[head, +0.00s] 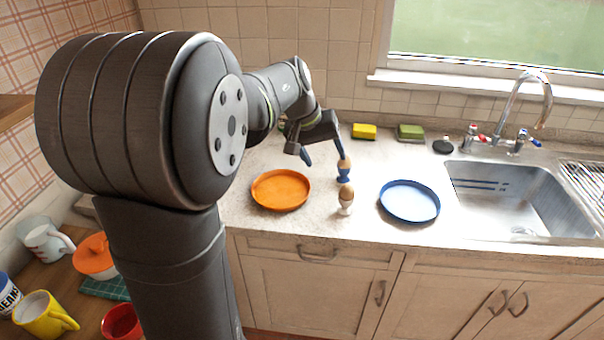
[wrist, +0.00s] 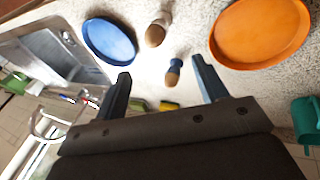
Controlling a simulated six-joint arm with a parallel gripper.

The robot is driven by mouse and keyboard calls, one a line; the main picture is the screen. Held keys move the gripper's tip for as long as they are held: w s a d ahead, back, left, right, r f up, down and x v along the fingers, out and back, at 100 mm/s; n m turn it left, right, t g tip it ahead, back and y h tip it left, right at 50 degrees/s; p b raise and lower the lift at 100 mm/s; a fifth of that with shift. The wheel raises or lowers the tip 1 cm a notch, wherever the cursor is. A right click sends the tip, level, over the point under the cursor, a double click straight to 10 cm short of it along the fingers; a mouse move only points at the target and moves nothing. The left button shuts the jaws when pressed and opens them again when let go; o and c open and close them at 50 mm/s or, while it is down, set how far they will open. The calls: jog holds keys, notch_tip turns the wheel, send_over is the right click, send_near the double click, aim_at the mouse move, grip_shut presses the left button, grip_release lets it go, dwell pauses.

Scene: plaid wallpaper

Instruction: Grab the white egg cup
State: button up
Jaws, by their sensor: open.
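The white egg cup (head: 346,207) stands on the counter between the orange plate and the blue plate, with a brown egg in it. In the wrist view the white egg cup (wrist: 165,18) shows near the top, partly behind its egg. A blue egg cup (head: 344,174), also with a brown egg, stands just behind it; it also shows in the wrist view (wrist: 176,63). My gripper (head: 324,158) is open and empty above the counter, behind and left of the white egg cup. In the wrist view my gripper's fingers (wrist: 160,67) are wide apart, with the blue egg cup showing between them.
An orange plate (head: 281,190) lies left and a blue plate (head: 410,201) right of the egg cups. The sink (head: 520,200) is at the right. A yellow sponge (head: 364,131) and a green sponge (head: 410,132) lie by the back wall. Mugs stand at the lower left.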

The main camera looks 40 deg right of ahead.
aim_at(345, 201)
jog(key=s+d+f+m+t, duration=0.1)
jog(key=s+f+m+t, duration=0.15)
jog(key=s+m, duration=0.2)
jog(key=shift+t, duration=0.25)
jog(key=x, duration=1.6)
jog(key=shift+s+f, duration=0.1)
jog(key=shift+f, duration=0.25)
jog(key=c, duration=1)
